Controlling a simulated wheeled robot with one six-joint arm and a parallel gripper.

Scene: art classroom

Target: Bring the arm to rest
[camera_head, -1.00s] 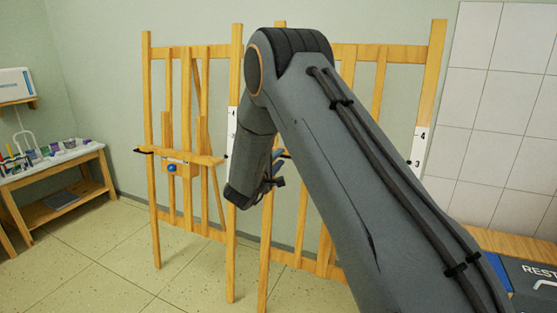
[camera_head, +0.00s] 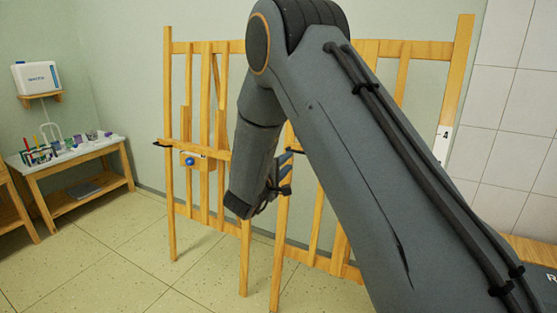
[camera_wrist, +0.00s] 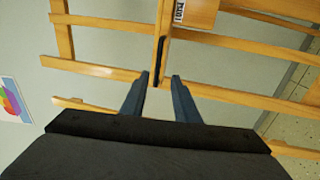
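My arm crosses the head view, rising from the lower right, bending at the top and hanging down. My gripper (camera_head: 280,178) is at its lower end, partly hidden behind my wrist, in front of the wooden easels. In the wrist view, my gripper (camera_wrist: 157,85) shows two blue-grey fingers spread apart with nothing held between them. Easel wood and a dark strip show beyond the fingertips; I cannot tell how far off they are.
Wooden easels (camera_head: 172,150) stand close behind my arm. A side table (camera_head: 85,160) with art supplies and a white wall box (camera_head: 38,78) are at the left. Tiled floor (camera_head: 120,255) is clear at lower left. A coloured picture (camera_wrist: 12,100) hangs at the wrist view's left.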

